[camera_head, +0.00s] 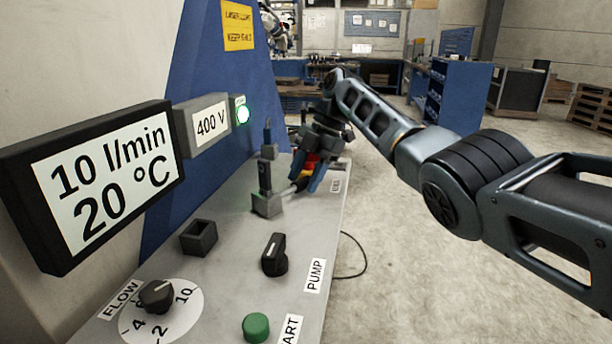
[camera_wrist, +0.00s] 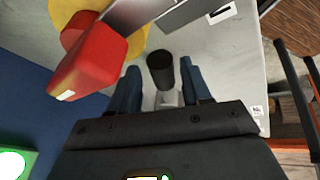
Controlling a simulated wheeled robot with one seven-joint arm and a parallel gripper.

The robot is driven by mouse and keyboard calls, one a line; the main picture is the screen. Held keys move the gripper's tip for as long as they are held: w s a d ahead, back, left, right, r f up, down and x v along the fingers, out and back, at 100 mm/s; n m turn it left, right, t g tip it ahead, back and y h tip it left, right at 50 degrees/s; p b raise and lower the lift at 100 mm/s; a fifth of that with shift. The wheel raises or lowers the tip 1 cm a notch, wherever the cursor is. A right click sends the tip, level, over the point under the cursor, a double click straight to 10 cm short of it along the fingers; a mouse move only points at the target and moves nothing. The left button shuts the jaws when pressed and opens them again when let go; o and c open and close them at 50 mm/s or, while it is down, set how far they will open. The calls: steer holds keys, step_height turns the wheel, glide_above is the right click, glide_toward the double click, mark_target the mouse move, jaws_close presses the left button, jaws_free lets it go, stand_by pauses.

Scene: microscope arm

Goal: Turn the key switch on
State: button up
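My gripper (camera_head: 306,180) is at the far end of the grey panel, pointing down toward it. In the wrist view its two blue fingers (camera_wrist: 162,85) are apart. A black, round-topped upright piece (camera_wrist: 160,68) stands between the fingertips, with a gap on each side; a pale grey piece shows below it. It may be the key switch, but I cannot tell for sure. A red handle on a yellow disc (camera_wrist: 92,55) is close by at upper left; red and yellow also show behind the fingers in the head view (camera_head: 311,165).
The panel (camera_head: 225,265) carries a grey block with a dark upright handle (camera_head: 265,180), an empty square holder (camera_head: 198,238), a black PUMP switch (camera_head: 274,255), a FLOW dial (camera_head: 156,296) and a green button (camera_head: 256,328). Displays (camera_head: 105,180) stand at left.

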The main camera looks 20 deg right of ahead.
steer(key=shift+o, duration=0.4)
steer(key=v, duration=0.7)
steer(key=shift+d+r, duration=0.2)
steer(key=shift+r, duration=0.15)
